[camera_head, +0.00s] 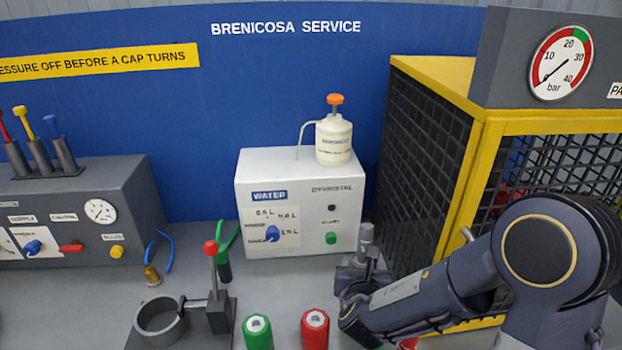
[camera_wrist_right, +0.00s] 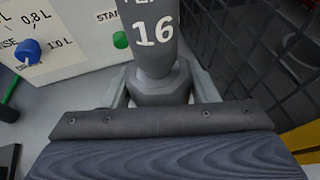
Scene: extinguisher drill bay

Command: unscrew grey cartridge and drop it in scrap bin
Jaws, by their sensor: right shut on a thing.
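The grey cartridge (camera_head: 367,236) stands upright in front of the white water box's right side. In the right wrist view the grey cartridge (camera_wrist_right: 153,45) shows a white "16" and a wider faceted collar at its lower end. My right gripper (camera_head: 362,272) is shut on it, with its fingers (camera_wrist_right: 162,92) on both sides of the collar. The cartridge's underside is hidden behind the gripper, so I cannot tell what it is seated on. My left gripper is not in view. I see no scrap bin.
The black and yellow mesh cage (camera_head: 425,150) stands close to the right. The white water box (camera_head: 300,205) is behind. A green cylinder (camera_head: 258,332), a red cylinder (camera_head: 315,330) and a ring clamp with a red-knobbed lever (camera_head: 160,318) are in front.

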